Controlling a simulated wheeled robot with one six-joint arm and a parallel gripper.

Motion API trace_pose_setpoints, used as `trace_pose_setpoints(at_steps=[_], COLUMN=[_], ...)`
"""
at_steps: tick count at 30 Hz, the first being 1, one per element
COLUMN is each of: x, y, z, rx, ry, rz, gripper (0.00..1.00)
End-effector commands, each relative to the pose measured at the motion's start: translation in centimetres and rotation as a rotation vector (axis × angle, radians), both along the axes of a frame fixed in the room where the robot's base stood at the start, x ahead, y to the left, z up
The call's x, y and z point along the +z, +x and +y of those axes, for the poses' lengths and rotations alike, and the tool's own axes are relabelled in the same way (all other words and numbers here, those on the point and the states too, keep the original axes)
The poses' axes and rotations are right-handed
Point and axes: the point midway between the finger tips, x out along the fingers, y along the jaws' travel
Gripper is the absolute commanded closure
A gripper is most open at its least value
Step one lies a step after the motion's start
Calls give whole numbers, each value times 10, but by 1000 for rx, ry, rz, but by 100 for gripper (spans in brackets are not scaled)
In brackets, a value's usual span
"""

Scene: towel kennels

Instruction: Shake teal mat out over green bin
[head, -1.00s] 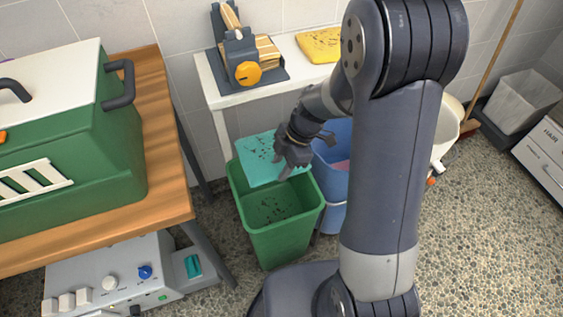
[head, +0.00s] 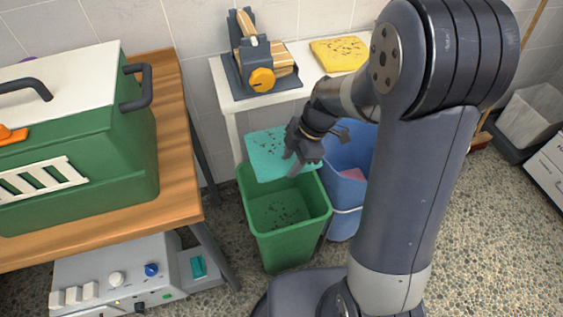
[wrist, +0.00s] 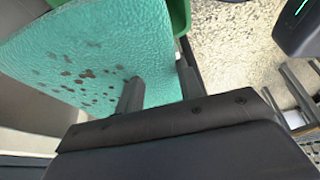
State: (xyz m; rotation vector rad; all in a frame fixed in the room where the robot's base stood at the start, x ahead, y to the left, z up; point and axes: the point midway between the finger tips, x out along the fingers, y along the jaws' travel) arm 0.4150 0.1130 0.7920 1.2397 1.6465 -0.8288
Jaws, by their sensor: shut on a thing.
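The teal mat (head: 268,150) is held flat above the back part of the green bin's opening, with dark specks on its surface. It fills much of the wrist view (wrist: 110,55), where dark reddish specks show clustered on it. My gripper (head: 300,160) is shut on the mat's right edge; both fingers show against the mat in the wrist view. The green bin (head: 290,245) stands upright on the floor, and dark specks lie inside it. The far part of the bin's opening is hidden by the mat.
A blue bin (head: 343,222) stands close to the right of the green bin. A white shelf (head: 232,100) behind holds a clamp-like device (head: 258,65) and a yellow mat (head: 340,53). A wooden table (head: 172,130) with a green kennel box (head: 90,150) is at left.

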Motion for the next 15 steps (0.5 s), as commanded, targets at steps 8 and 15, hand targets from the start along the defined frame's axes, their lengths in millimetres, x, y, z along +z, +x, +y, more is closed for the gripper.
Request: trace_pose_setpoints(at_steps=[8,15], x=[-44,-36], y=[0,0], z=[0,0], rx=[0,0], ry=[0,1], rz=[-1,-2], gripper=[94,94])
